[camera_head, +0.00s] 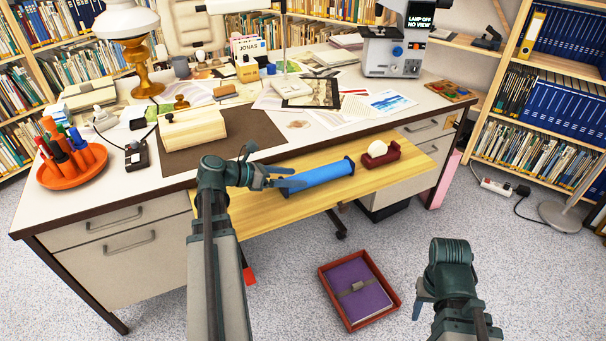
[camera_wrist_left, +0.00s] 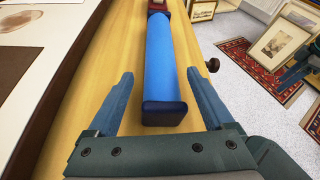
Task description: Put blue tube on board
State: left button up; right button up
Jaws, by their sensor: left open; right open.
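The blue tube (camera_head: 322,175) lies on its side on the yellow wooden pull-out board (camera_head: 270,218) at the desk's front. It also shows in the left wrist view (camera_wrist_left: 160,60), with its dark capped end toward me. My left gripper (camera_head: 285,183) is at the tube's left end. In the left wrist view it (camera_wrist_left: 160,74) is open, with one finger on each side of the tube and a gap on both sides. My right gripper (camera_head: 422,298) is open, low at the right, away from the tube; nothing shows in it.
A dark red holder (camera_head: 380,157) with a white rounded object stands on the board beyond the tube. A wooden box (camera_head: 192,128) and an orange pen tray (camera_head: 75,177) are on the desk. A red tray (camera_head: 330,290) holding a purple book (camera_head: 357,290) lies on the floor.

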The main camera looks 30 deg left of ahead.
pick_arm(q)
jog(key=p+v, duration=0.2)
jog(key=v, duration=0.5)
jog(key=shift+r, duration=0.1)
jog(key=shift+s, duration=0.15)
jog(key=shift+a, duration=0.1)
